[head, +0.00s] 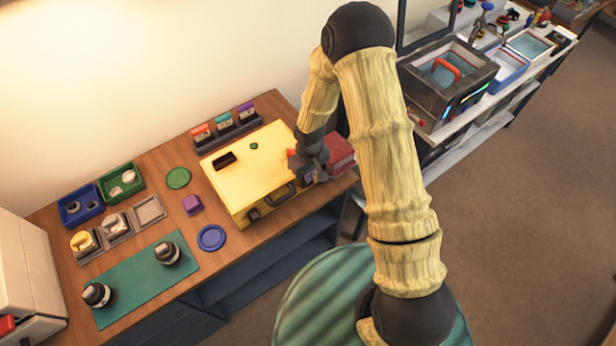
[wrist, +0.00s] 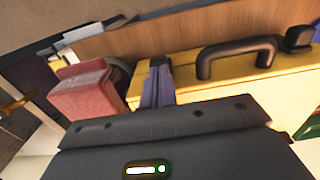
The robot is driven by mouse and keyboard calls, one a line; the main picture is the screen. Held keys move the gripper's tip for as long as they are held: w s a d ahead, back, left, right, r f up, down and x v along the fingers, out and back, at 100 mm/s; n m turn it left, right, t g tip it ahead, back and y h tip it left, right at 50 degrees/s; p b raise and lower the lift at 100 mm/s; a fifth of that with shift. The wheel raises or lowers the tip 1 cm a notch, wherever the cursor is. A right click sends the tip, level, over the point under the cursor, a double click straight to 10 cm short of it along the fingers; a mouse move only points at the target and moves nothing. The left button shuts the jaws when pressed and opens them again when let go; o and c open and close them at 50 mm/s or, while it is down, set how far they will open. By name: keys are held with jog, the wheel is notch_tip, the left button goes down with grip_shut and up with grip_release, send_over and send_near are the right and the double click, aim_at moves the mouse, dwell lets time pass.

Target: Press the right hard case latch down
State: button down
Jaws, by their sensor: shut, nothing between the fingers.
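The yellow hard case (head: 245,172) sits shut on the wooden table, its front edge toward the lower right. Its black handle (head: 280,198) and one dark latch, the left one (head: 254,214), show on the front. In the wrist view the case (wrist: 190,68), the handle (wrist: 235,55) and that same latch (wrist: 298,38) show at the upper right. My gripper (head: 310,172) is at the case's right front corner; its closed fingers also show in the wrist view (wrist: 160,80), against or just before the case. The right latch is hidden behind my gripper; I cannot tell its position or any contact.
A red box (head: 341,152) stands close to the right of my gripper, also seen in the wrist view (wrist: 85,92). A purple block (head: 192,204) and a blue disc (head: 211,238) lie left of the case. A teal mat (head: 135,285) holds dark lens parts.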

jog(key=shift+f, duration=0.25)
jog(key=shift+r, duration=0.1)
jog(key=shift+r+p, duration=2.3)
jog(key=shift+r, duration=1.15)
jog(key=shift+d, duration=0.1)
jog(key=s+d+r+m+t+b, duration=0.2)
jog(key=s+d+r+m+b, duration=0.4)
jog(key=s+d+r, duration=0.6)
jog(key=d+r+b, duration=0.1)
jog(key=b, duration=0.1)
jog(key=shift+s+d+r+m+t+b, duration=0.2)
jog(key=shift+s+r+m+t+b, duration=0.1)
jog(key=shift+r+m+b, duration=0.1)
